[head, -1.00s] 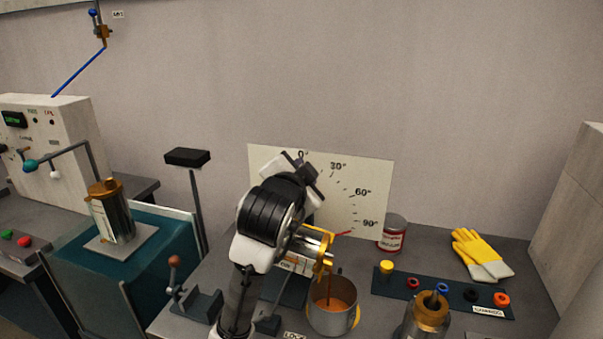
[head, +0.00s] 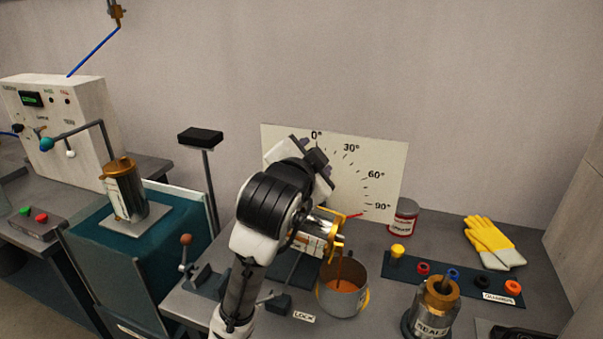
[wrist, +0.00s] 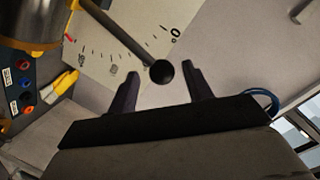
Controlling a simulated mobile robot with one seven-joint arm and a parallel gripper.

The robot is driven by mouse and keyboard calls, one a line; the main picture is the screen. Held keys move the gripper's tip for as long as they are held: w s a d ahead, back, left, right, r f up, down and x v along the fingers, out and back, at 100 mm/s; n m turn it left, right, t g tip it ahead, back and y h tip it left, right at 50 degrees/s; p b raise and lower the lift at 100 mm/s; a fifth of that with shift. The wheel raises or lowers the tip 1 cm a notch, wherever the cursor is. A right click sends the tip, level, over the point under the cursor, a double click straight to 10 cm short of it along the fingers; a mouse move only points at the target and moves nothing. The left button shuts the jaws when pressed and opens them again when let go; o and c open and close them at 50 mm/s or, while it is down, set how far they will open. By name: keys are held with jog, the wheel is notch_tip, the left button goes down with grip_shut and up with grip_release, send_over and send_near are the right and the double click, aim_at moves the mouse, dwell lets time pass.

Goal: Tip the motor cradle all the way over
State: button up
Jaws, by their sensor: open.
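The motor cradle, with a yellow ring (head: 338,243) at its front, lies on its side around a silver motor (head: 319,226) with a pale label. A brown-orange stream runs from its right end into a grey pot (head: 333,304). A red pointer (head: 353,215) points close to the 90° mark on the angle board (head: 285,138). In the wrist view, my open gripper (wrist: 163,84) has one finger on either side of a black ball knob (wrist: 161,72) on a rod. Contact cannot be told. My arm hides part of the cradle in the head view.
A second motor (head: 431,306) stands at front right. A LOCK label (head: 304,317) is at the front edge. Another motor (head: 124,190) stands on a teal cart at left.

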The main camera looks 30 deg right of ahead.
jog(key=v, duration=1)
jog(key=shift+b, duration=0.45)
